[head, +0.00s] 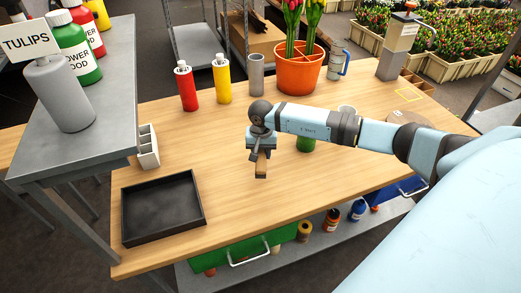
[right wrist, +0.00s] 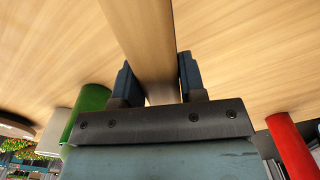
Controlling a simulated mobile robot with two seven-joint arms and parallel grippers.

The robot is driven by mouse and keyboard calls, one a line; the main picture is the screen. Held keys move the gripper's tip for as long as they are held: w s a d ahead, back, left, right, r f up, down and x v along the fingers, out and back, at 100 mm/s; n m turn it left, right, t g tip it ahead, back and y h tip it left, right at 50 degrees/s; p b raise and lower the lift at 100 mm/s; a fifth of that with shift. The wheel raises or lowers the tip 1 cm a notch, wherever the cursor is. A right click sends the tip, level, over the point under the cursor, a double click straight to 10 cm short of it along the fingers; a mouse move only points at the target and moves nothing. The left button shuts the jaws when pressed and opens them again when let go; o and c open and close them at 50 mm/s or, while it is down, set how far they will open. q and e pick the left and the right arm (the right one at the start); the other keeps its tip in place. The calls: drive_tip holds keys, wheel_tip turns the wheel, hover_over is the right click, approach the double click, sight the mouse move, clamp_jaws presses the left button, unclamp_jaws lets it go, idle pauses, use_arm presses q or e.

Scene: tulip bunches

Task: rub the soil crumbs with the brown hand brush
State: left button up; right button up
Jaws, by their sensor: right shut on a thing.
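My right gripper (head: 262,150) is over the middle of the wooden table (head: 225,135). It is shut on a brown wooden piece, which looks like the handle of the hand brush (head: 262,167). In the right wrist view the brush (right wrist: 146,35) runs away from between the two dark fingers of the gripper (right wrist: 156,80). Its bristles are hidden, and I cannot tell whether it touches the table. I cannot make out any soil crumbs in either view. My left gripper is not in view.
A black tray (head: 129,218) sits at the table's front left, near a white holder (head: 148,148). Red (head: 186,88) and yellow (head: 221,80) bottles, a grey cylinder (head: 256,75) and an orange tulip pot (head: 298,74) stand behind. A green object (head: 306,146) is partly hidden under my arm.

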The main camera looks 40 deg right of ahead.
drive_tip(key=shift+r+p, duration=0.35)
drive_tip(key=shift+r, duration=0.9)
